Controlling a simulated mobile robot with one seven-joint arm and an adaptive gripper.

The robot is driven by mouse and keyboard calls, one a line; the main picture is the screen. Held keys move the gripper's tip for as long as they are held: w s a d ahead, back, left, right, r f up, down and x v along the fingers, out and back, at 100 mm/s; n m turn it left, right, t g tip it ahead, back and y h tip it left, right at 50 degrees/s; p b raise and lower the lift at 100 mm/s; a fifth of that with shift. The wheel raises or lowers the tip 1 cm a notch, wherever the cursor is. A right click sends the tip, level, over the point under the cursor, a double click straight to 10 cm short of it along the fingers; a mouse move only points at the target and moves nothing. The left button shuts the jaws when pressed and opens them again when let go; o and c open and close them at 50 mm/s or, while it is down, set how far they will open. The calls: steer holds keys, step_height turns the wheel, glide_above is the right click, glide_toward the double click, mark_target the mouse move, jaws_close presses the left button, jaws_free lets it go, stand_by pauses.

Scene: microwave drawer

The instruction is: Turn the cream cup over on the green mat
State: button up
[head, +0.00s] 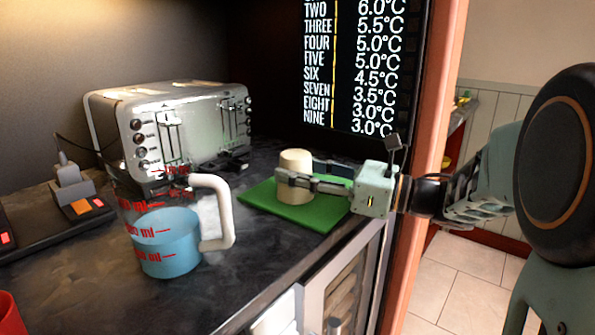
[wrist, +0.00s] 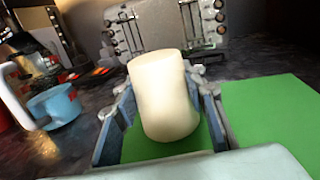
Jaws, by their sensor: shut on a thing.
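The cream cup (head: 295,176) is over the green mat (head: 316,216) on the dark counter. In the head view its closed, rounded end is at the top, and it looks close to upright. My gripper (head: 293,180) reaches in from the right and is shut on the cup, one finger on each side. In the wrist view the cup (wrist: 163,95) stands between the two fingers, slightly tilted, with the mat (wrist: 275,115) below and to the right. I cannot tell whether the cup's lower edge touches the mat.
A measuring jug (head: 170,243) with blue contents and a white handle stands left of the mat. A silver toaster (head: 190,120) stands behind. A dark device with orange buttons (head: 82,207) lies at far left. The counter's front edge is close to the mat.

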steer(key=o, duration=1.3)
